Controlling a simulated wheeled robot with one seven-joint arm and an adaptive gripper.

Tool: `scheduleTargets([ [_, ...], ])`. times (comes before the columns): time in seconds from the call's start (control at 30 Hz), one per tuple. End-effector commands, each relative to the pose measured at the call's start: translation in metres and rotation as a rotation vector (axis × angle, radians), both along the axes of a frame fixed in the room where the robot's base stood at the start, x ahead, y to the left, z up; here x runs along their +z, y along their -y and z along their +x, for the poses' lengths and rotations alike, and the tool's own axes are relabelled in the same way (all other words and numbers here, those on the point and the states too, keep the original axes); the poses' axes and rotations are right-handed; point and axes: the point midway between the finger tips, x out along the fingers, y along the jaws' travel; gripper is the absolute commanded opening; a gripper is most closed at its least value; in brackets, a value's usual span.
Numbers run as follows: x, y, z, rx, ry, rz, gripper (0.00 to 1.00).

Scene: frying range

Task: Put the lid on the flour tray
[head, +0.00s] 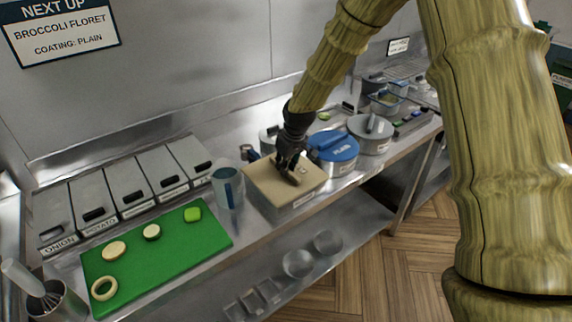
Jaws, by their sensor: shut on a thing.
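The flour tray (296,208) is a pale metal box near the front edge of the counter, with a small label on its front wall. A flat beige lid (262,186) lies over its top, level with the rim as far as I can see. My gripper (290,177) is black and points down at the middle of the lid. It is shut on the lid's handle, which the fingers mostly hide. I cannot tell whether the lid is fully seated.
A blue-lidded pot marked PLAIN (338,150) and a grey-lidded pot (371,134) stand to the right. A clear blue-tinted cup (228,188) stands close on the left. A green board (160,262) holds vegetable pieces. Labelled bins (120,188) line the back.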

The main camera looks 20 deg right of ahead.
Motion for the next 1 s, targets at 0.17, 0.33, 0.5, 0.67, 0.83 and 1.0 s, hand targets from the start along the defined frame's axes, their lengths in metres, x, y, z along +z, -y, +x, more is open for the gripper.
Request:
scheduleTargets([
  [0.17,-0.0029,0.0,0.0001,0.0,0.0,0.0,0.0],
  [0.33,-0.0036,-0.0002,0.0002,0.0,0.001,0.0,0.0],
  [0.5,-0.0036,-0.0002,0.0001,0.0,0.001,0.0,0.25],
  [0.67,-0.0037,-0.0001,0.0001,0.0,0.0,0.0,0.39],
  [0.83,-0.004,-0.0002,-0.0001,0.0,0.0,0.0,0.39],
  [1.0,0.0009,0.0003,-0.0009,0.0,0.001,0.0,0.39],
])
